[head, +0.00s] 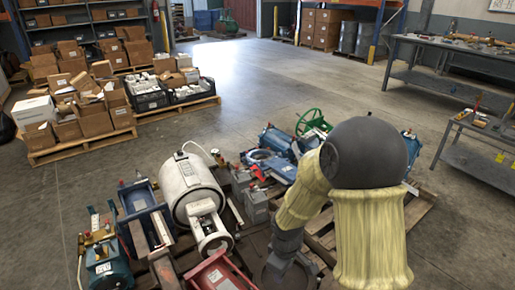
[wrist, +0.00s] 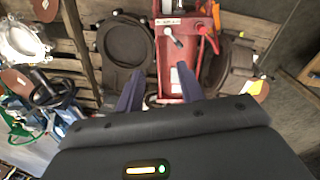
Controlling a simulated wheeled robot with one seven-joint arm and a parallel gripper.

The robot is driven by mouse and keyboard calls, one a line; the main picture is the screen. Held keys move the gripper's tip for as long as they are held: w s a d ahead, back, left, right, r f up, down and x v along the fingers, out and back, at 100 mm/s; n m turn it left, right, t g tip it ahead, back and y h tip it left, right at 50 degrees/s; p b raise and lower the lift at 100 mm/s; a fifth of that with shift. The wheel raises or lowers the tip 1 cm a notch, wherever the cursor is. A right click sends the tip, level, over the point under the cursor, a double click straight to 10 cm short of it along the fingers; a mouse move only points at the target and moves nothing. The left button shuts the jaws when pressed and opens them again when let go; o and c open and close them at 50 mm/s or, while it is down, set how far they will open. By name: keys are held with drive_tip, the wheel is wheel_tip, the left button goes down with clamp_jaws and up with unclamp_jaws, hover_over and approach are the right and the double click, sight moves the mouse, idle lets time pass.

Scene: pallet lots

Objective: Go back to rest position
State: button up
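My gripper (wrist: 156,76) shows in the wrist view with its two dark blue fingers spread apart. Nothing is clamped between them. It points down over a pallet of machine parts. A red machine part (wrist: 180,50) lies beyond and partly behind the fingers. A dark round flange (wrist: 128,55) lies just left of it. In the head view my arm, with yellow sleeves and a dark grey joint, is bent over the right part of the pallet lots. The fingers cannot be made out there.
A white cylindrical tank (head: 188,190), a red part (head: 218,273) and blue machines (head: 108,268) crowd the near pallets. A pallet of cardboard boxes (head: 95,122) stands back left. Workbenches (head: 440,82) stand at right. The middle floor is clear.

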drive_tip(key=s+d+r+m+t, duration=0.2)
drive_tip(key=s+d+r+m, duration=0.6)
drive_tip(key=r+m, duration=0.25)
drive_tip(key=w+p+v, duration=0.3)
drive_tip(key=p+v, duration=1.1)
drive_tip(key=w+r+p+v, duration=0.1)
drive_tip(key=w+p+v, duration=0.2)
drive_tip(key=p+v, duration=1.1)
drive_tip(key=shift+w+d+r+p, duration=0.3)
drive_tip(key=shift+w+r+p, duration=0.05)
drive_tip(key=shift+p, duration=0.3)
drive_tip(key=shift+m, duration=0.25)
